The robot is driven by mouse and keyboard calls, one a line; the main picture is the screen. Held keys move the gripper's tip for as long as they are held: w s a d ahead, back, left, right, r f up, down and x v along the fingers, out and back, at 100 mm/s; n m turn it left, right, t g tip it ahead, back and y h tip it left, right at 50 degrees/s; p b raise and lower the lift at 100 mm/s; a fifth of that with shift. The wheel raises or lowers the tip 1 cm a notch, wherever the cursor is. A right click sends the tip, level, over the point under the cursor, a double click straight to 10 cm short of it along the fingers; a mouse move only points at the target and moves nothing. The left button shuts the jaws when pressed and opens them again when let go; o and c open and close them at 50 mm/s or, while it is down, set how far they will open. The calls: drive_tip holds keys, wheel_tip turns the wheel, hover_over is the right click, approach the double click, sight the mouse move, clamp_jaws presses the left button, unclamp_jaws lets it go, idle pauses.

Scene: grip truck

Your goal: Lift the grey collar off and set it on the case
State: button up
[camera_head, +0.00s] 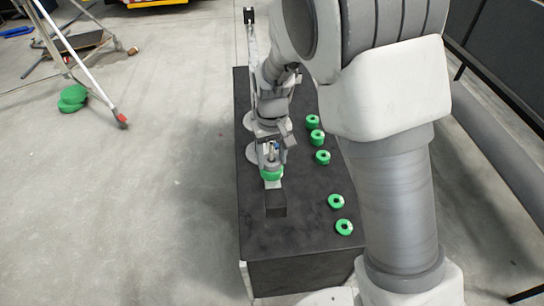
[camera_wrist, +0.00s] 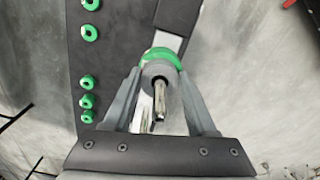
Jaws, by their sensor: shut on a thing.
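My gripper (camera_head: 271,161) points down over the black case (camera_head: 300,245). In the wrist view my gripper (camera_wrist: 158,76) is shut on the grey collar (camera_wrist: 155,69), one finger on each side. A shiny metal rod (camera_wrist: 160,100) shows at the collar's middle, pointing toward the wrist camera; the collar appears to be around it. A green ring (camera_wrist: 162,54) sits just below the collar, and it also shows in the head view (camera_head: 271,175). I cannot tell whether collar and green ring touch. My fingers hide part of the collar in the head view.
Several loose green rings (camera_head: 336,201) lie along the right side of the case top. The case top between block and rings is clear. A tripod leg (camera_head: 90,75) stands on the floor at left.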

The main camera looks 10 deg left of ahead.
sight(272, 144)
drive_tip(key=shift+r+p, duration=0.95)
drive_tip(key=shift+r, duration=0.4)
idle(0.5)
drive_tip(key=shift+r+p, duration=1.7)
drive_tip(key=shift+r, duration=0.7)
drive_tip(key=shift+r+p, duration=1.9)
drive_tip(key=shift+r, duration=0.9)
wheel_tip(272, 144, up, 8)
drive_tip(key=shift+f, duration=0.15)
